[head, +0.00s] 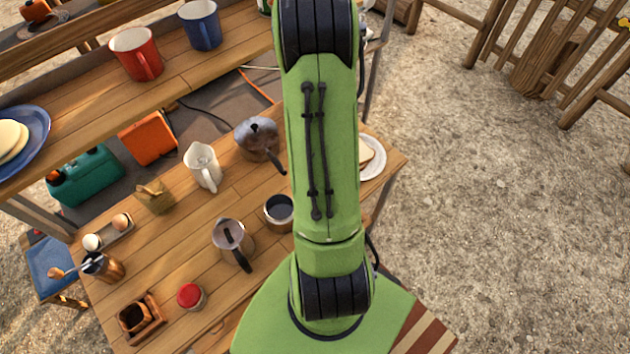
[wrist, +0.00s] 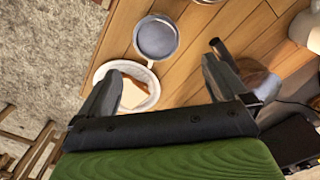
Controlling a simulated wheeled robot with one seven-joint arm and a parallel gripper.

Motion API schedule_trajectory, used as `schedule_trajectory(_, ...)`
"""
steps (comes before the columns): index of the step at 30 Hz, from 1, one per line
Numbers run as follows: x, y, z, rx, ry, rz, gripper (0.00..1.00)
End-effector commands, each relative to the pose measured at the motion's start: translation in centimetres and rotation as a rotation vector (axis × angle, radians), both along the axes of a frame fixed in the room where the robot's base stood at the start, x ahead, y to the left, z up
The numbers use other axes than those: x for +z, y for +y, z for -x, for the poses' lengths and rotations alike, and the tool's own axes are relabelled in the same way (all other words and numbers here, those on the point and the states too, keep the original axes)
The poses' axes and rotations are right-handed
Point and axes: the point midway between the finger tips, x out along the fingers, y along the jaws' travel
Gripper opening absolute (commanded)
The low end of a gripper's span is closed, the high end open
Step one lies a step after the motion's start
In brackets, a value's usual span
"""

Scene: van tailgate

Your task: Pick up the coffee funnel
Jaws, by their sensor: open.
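A domed metal pot with a black handle (head: 257,138) stands further back and shows at the right of the wrist view (wrist: 258,82). My gripper (wrist: 160,72) is open and empty above the table. My arm hides it in the head view.
A white jug (head: 203,165), a red-lidded jar (head: 191,296), a wooden box (head: 139,318) and an egg holder (head: 110,232) stand leftward. Mugs (head: 136,53) sit on the shelf.

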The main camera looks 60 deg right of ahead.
Motion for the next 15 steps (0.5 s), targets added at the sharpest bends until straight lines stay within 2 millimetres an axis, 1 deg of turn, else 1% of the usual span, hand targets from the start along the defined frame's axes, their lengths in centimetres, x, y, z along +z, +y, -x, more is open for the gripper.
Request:
schedule_trajectory(1,-1.5,0.1,0.2,-0.002,0.005,-0.004,1.0)
schedule_trajectory(3,-2.9,0.0,0.1,-0.001,0.004,-0.003,1.0)
schedule_trajectory(8,-4.6,0.0,0.1,0.0,0.001,0.0,1.0)
schedule_trajectory(12,-7.2,-0.3,0.0,0.0,0.004,-0.004,1.0)
schedule_trajectory(15,-8.8,-0.3,-0.1,0.001,0.002,-0.001,1.0)
